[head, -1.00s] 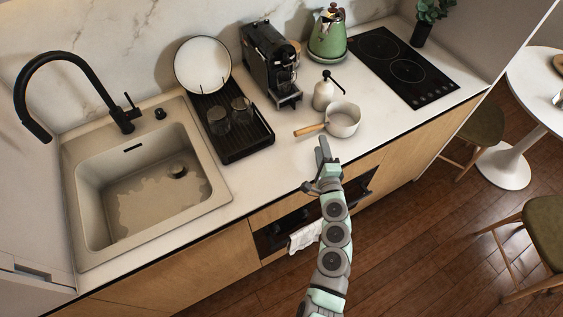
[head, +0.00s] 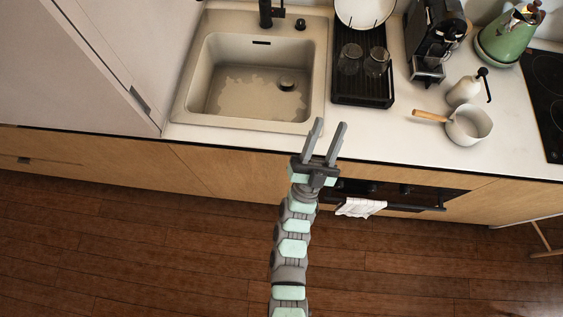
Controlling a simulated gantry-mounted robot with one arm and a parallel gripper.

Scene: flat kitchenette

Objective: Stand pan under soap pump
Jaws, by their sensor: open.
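The pan (head: 470,125) is a small white saucepan with a wooden handle (head: 432,116) that points left. It stands on the counter at the right. The soap pump (head: 464,91) is a white bottle with a black pump head, standing just behind the pan. From this angle I cannot tell whether the two touch. My gripper (head: 328,126) is open and empty, fingers pointing away from me. It is at the counter's front edge near the sink's front right corner, well to the left of the pan.
The sink (head: 320,100) is behind my gripper to the left. A black drying rack (head: 363,98) holds two glasses and a plate. A coffee machine (head: 436,35), a green kettle (head: 508,36) and a hob (head: 547,90) stand further right. The counter left of the pan handle is clear.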

